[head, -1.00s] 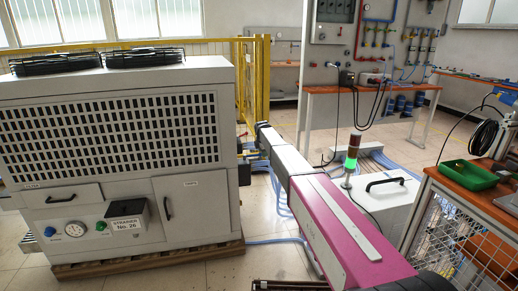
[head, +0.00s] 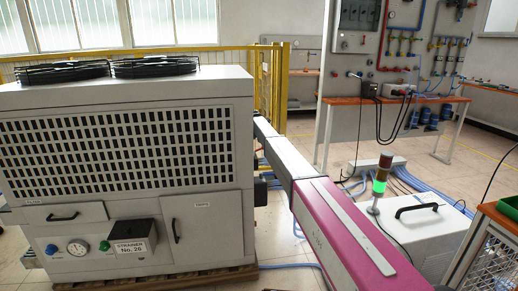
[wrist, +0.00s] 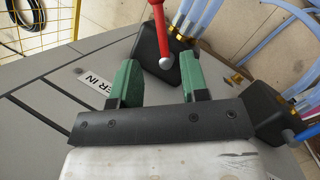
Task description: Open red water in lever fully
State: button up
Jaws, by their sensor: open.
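The red lever (wrist: 158,32) shows at the top of the wrist view, running down to a silver end beside a black valve body (wrist: 150,62). My gripper (wrist: 160,78) has two green fingers, apart, with nothing between them. The lever lies just beyond the fingertips, in line with the gap; I cannot tell the exact distance or contact. Part of a label (wrist: 98,83) reading "ER IN" is on the grey panel beside the left finger. In the head view my gripper and the lever are hidden beside the grey cabinet (head: 205,205).
In the wrist view a blue lever (wrist: 306,134) on a second black valve (wrist: 268,110) sits close to the right, with pale blue hoses (wrist: 275,45) above. In the head view a signal light (head: 379,184) and a white box (head: 425,235) stand right of my arm.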

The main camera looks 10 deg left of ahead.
jog(key=x, duration=0.9)
grip_shut()
